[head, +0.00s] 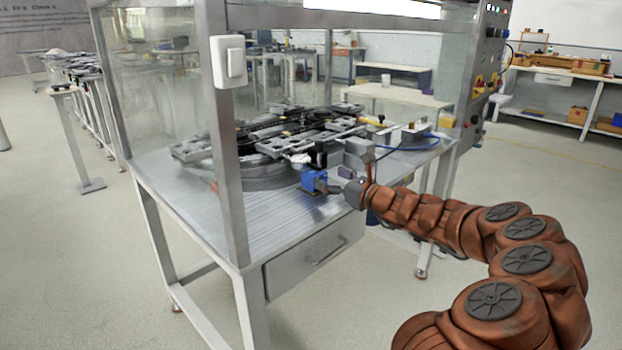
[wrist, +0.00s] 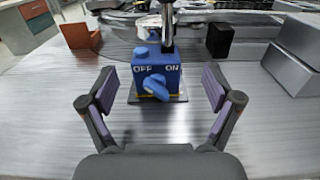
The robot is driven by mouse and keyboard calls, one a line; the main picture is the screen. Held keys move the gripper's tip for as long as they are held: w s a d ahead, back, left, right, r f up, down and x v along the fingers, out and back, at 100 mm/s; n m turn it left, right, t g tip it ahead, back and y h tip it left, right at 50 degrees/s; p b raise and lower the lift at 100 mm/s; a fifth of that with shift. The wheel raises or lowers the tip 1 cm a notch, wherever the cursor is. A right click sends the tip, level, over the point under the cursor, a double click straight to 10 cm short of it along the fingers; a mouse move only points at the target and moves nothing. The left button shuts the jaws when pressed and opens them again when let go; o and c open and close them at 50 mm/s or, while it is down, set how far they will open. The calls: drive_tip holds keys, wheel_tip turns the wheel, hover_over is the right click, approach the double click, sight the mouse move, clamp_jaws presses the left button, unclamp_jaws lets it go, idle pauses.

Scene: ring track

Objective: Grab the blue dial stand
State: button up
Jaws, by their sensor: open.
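The blue dial stand (wrist: 157,72) is a blue block marked OFF and ON, with a blue knob on its front. It stands upright on a small plate on the metal table. In the wrist view it is straight ahead, between and just beyond the fingertips of my gripper (wrist: 162,92). My gripper is open, with a finger to the left and right of the stand and gaps on both sides. In the head view the blue dial stand (head: 314,180) is near the table's front edge, with my gripper (head: 333,188) just right of it.
A ring track (head: 265,165) with grey carriers lies behind the stand on the table (head: 215,215). In the wrist view, an orange block (wrist: 80,36) is at the left, a black block (wrist: 220,40) and grey boxes (wrist: 283,68) at the right. A metal frame post (head: 226,140) rises at the table's front.

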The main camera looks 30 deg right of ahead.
sight(321, 174)
drive_tip(key=shift+a+b+x, duration=0.2)
drive_tip(key=shift+b+x, duration=0.55)
drive_tip(key=shift+x, duration=2.05)
drive_tip(key=shift+r, duration=0.1)
drive_tip(key=shift+a, duration=0.1)
clamp_jaws()
